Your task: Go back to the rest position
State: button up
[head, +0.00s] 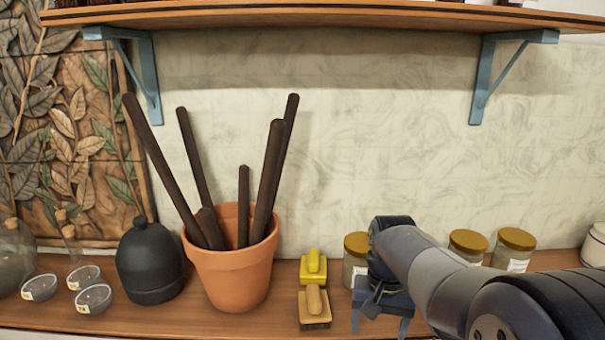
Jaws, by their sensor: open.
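My gripper (380,322) hangs at the end of my arm, which comes in from the lower right. Its two fingers point down and stand apart over the front of the wooden counter (185,322). Nothing shows between the fingers. A lidded jar (356,250) stands behind my gripper and is partly hidden by it. A wooden-handled brush (315,308) and a yellow brush (313,268) lie to the left of my gripper, apart from it.
A terracotta pot (232,278) holds several dark sticks. A black bottle (150,265) and small glass dishes (92,298) stand further left. More jars (514,248) stand behind my arm. A bracketed shelf (320,14) overhangs the counter. Air between shelf and jars is free.

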jog(key=shift+f, duration=2.95)
